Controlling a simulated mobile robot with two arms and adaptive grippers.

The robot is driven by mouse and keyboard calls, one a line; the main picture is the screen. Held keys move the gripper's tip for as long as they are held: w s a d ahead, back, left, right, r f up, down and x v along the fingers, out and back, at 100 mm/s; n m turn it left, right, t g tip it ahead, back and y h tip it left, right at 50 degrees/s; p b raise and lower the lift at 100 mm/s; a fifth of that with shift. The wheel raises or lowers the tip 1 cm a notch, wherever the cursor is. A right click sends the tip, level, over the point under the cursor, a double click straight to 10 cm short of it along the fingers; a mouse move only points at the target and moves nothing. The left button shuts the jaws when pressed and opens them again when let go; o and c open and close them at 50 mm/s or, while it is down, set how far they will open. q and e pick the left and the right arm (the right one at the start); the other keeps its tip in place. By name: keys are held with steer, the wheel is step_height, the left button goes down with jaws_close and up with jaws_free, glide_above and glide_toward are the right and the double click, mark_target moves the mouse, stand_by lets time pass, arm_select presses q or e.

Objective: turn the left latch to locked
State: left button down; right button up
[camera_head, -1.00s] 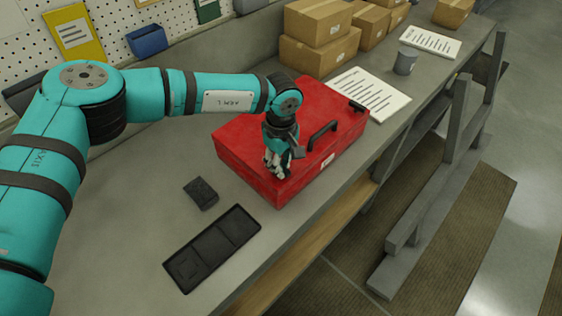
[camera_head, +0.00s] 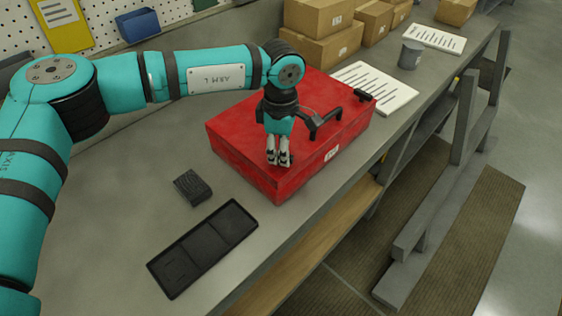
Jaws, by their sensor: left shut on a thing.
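A red case (camera_head: 235,145) lies on the grey workbench with a black handle (camera_head: 326,122) on its top. A black latch (camera_head: 365,96) shows near the case's right end. My left gripper (camera_head: 278,160) points down at the left part of the case's top, near the front edge. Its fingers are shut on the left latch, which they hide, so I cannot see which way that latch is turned. My right gripper is not in view.
A small dark block (camera_head: 192,187) and a black tray (camera_head: 203,248) lie on the bench in front of the case. White sheets (camera_head: 376,87), a grey cup (camera_head: 410,54) and cardboard boxes (camera_head: 320,48) stand behind and to the right.

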arm_select(q)
steer(key=n+b, duration=0.6)
steer(key=b, duration=0.1)
steer(key=shift+f+n, duration=0.2)
steer(key=shift+n, duration=0.1)
steer(key=shift+n+b, duration=1.15)
steer(key=shift+n, duration=0.05)
steer(key=shift+r+n+b, duration=0.2)
steer(key=shift+n+b, duration=0.65)
steer(key=shift+n, duration=0.45)
steer(key=c, duration=1.3)
jaws_free()
steer(key=shift+o, duration=0.2)
steer(key=shift+r, duration=0.1)
step_height(320, 180, up, 12)
